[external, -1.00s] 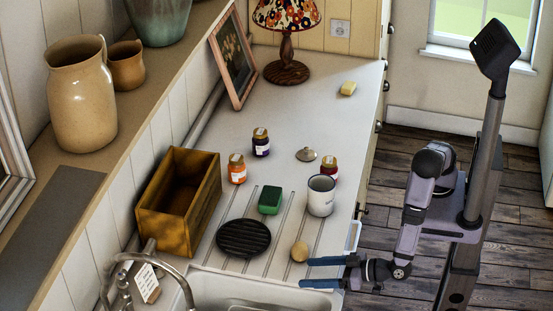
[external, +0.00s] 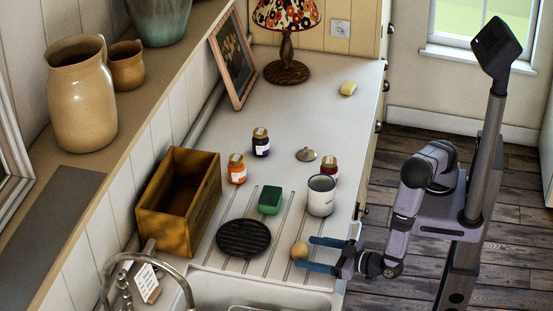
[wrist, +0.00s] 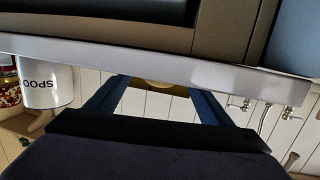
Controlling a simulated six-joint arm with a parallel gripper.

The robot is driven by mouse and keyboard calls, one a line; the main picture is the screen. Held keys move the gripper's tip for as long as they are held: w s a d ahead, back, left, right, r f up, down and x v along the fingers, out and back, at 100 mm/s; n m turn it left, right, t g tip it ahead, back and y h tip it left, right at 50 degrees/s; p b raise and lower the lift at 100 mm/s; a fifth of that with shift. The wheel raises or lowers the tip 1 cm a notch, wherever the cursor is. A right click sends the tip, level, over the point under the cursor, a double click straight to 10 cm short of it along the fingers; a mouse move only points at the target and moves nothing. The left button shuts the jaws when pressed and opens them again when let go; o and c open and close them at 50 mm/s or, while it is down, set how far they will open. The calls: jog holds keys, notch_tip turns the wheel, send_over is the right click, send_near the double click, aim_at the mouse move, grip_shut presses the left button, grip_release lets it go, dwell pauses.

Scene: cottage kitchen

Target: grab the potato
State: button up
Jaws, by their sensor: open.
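The potato (external: 299,251) is a small round tan thing on the white ridged drainboard, just behind the sink. My gripper (external: 304,252) is open, with its two blue fingers pointing left. The fingertips are at the potato, one on its far side and one on its near side; I cannot tell if either touches it.
A white mug (external: 321,196) stands behind the potato. A black round trivet (external: 243,238) and a green sponge (external: 270,200) lie to the left. A wooden crate (external: 180,200) is farther left. The sink (external: 260,288) is in front. Small jars (external: 236,169) stand farther back.

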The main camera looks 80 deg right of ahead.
aim_at(307, 250)
jog(key=x, duration=0.1)
jog(key=p+x, duration=0.1)
jog(key=x, duration=0.1)
jog(key=shift+w+d+r, duration=0.15)
jog(key=shift+w, duration=0.1)
jog(key=shift+w+p, duration=0.35)
jog(key=c, duration=1.2)
jog(key=shift+o, duration=0.2)
jog(key=shift+r+b, duration=1.1)
jog(key=shift+r, duration=3.8)
